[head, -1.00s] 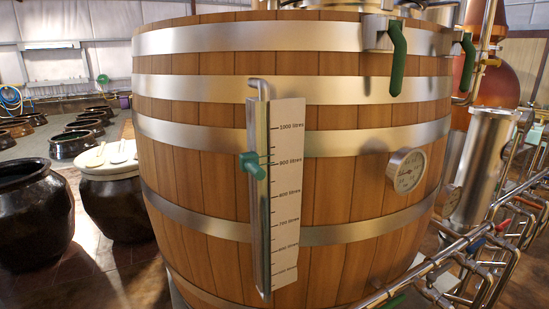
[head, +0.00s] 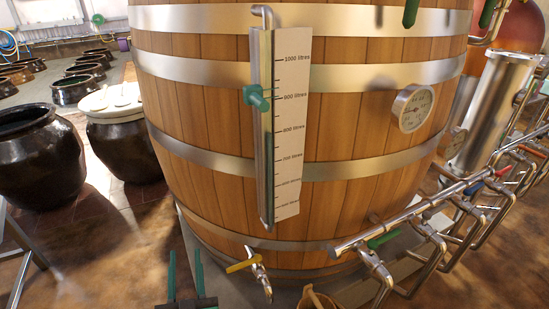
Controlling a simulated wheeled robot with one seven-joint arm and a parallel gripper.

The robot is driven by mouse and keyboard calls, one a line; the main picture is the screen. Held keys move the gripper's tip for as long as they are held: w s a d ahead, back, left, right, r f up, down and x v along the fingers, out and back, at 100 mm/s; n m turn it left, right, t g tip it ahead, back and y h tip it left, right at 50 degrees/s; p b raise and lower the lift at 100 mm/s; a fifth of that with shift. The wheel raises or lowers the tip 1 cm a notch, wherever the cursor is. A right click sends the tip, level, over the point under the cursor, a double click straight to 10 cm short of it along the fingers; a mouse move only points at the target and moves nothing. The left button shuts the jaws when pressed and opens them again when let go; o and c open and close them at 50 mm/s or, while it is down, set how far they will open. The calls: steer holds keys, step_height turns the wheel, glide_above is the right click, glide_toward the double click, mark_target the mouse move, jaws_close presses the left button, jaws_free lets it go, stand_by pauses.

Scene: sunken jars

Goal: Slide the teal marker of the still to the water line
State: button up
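The still is a large wooden vat (head: 215,110) with steel bands. A vertical metal sight gauge (head: 264,170) runs down its front, beside a white scale (head: 291,125) marked in litres. The teal marker (head: 255,97) sits on the gauge's left side, level with about the 900 litres mark. I cannot make out a water line in the gauge. My gripper (head: 185,252) shows at the bottom edge, its two green fingers pointing up and spread apart. It is open and empty, well below and left of the marker, touching nothing visible.
A yellow-handled tap (head: 245,264) sticks out low on the vat. A wooden bucket (head: 318,299) is at the bottom edge. Steel pipes with valves (head: 420,215) run along the right. A round dial (head: 412,108) is on the vat.

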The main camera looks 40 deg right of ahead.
mark_target(256, 106)
steer(key=w+d+r+m+g+h, duration=0.1)
steer(key=d+r+m+g+h, duration=0.2)
steer(key=r, duration=0.4)
steer(key=w+d+r+m+h, duration=0.1)
steer(key=d+r+m+h, duration=0.15)
steer(key=r+m, duration=0.35)
steer(key=w+d+r+m+g+h, duration=0.1)
steer(key=d+r+m+g+h, duration=0.2)
steer(key=r, duration=0.5)
steer(key=s+d+r+m+g+h, duration=0.1)
steer(key=s+r+m+g, duration=0.2)
steer(key=r+m, duration=0.1)
steer(key=s+d+r+m+g+h, duration=0.1)
steer(key=s+d+r+m+g, duration=0.1)
steer(key=r+m, duration=0.3)
steer(key=s+d+r+m+g+h, duration=0.1)
steer(key=s+d+r+m+g, duration=0.1)
steer(key=s+r+m+g, duration=0.1)
steer(key=shift+s+d+r+m+g, duration=0.1)
steer(key=shift+s+r+m+g, duration=0.15)
steer(key=shift+r+m, duration=0.3)
steer(key=shift+s+d+r+m+g, duration=0.15)
steer(key=shift+s+r+m, duration=0.15)
steer(key=shift+r+m, duration=0.25)
steer(key=x, duration=1)
steer(key=shift+d+r, duration=0.1)
steer(key=shift+r, duration=0.15)
steer(key=shift+w, duration=0.1)
jaws_close()
